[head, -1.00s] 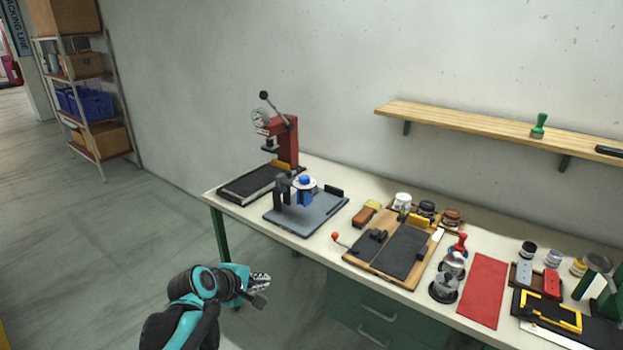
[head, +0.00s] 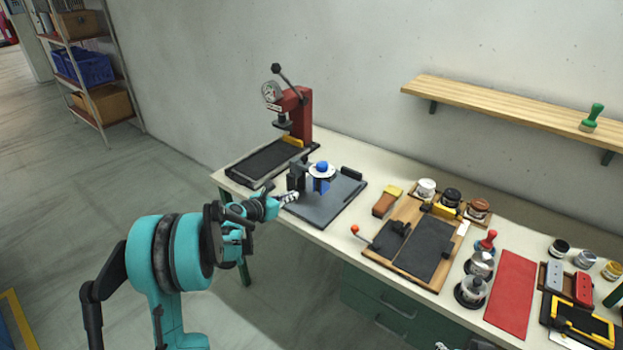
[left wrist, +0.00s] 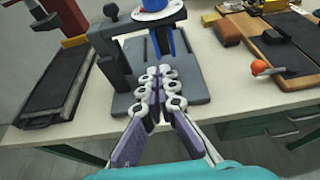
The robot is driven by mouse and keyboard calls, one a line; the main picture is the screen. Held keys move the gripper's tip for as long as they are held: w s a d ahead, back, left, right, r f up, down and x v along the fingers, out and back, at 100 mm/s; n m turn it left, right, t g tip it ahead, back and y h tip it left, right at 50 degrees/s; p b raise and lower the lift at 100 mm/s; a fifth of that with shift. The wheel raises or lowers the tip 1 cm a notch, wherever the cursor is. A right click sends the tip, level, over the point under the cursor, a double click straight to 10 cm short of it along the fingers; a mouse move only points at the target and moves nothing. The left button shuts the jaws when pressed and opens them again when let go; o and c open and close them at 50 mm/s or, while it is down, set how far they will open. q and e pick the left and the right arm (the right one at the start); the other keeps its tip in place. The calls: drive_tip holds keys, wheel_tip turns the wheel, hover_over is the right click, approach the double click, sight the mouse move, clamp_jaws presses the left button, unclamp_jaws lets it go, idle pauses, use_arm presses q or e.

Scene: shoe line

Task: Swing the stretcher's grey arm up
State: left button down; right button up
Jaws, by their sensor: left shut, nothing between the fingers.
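The stretcher stands on a grey base plate (head: 335,204) on the bench, with a blue post, a white disc and a blue knob (head: 321,167). Its grey arm (left wrist: 137,25) lies roughly level, running from a dark upright at the left toward the blue post in the left wrist view. My left gripper (head: 290,197) is at the front left edge of the plate, just short of the dark upright. In the left wrist view its fingers (left wrist: 154,76) are shut and empty, below the arm, in front of the blue post. A sliver at the bottom edge seems to be my right gripper (head: 441,346).
A red press (head: 300,115) with a black mat (head: 262,163) stands left of the stretcher. To the right are a brush (head: 385,203), a wooden board with an orange-knobbed lever (head: 356,229), jars and a red mat (head: 511,290). A wooden shelf (head: 490,105) hangs behind.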

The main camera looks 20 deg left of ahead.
sight(312, 173)
use_arm(q)
drive_tip(key=b+x, duration=0.3)
drive_tip(key=x, duration=0.7)
wheel_tip(312, 173, up, 4)
drive_tip(key=shift+f, duration=0.1)
